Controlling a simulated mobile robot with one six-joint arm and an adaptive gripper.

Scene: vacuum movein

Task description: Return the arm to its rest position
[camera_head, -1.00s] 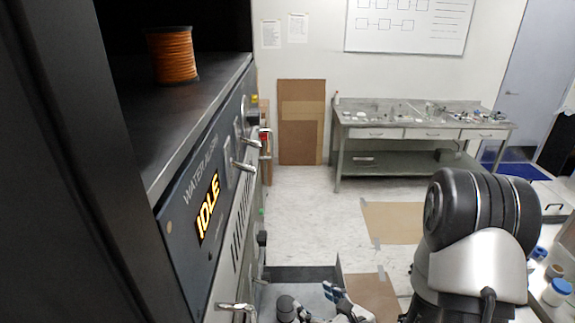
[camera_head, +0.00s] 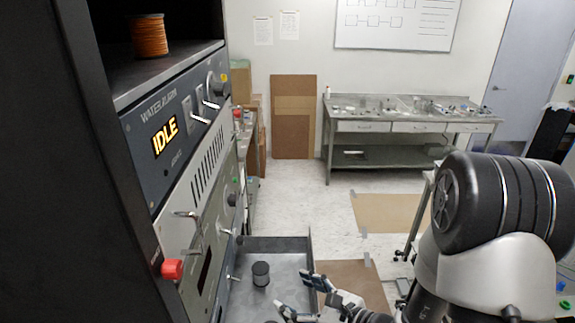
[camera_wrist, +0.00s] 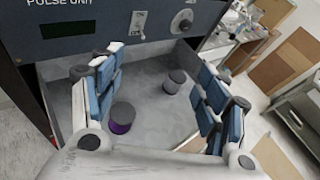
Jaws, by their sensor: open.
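My gripper (camera_head: 298,296) is open and empty at the bottom of the head view, over the right part of an open grey drawer (camera_head: 285,244). My arm's large black and silver joint stands at the right. In the wrist view my gripper (camera_wrist: 160,98) has its blue-padded fingers spread wide, with the drawer's inside between and beyond them. A dark spool (camera_head: 260,273) stands in the drawer, left of the fingers and apart from them. The wrist view shows two spools in the drawer, a grey-black one (camera_wrist: 175,82) and one with a purple band (camera_wrist: 121,117).
The instrument rack (camera_head: 165,135), with an IDLE display, handles and a red knob (camera_head: 172,269), stands close at the left. An orange spool (camera_head: 149,36) sits on its upper shelf. A cluttered workbench (camera_head: 400,107) stands at the back. Floor between is mostly clear.

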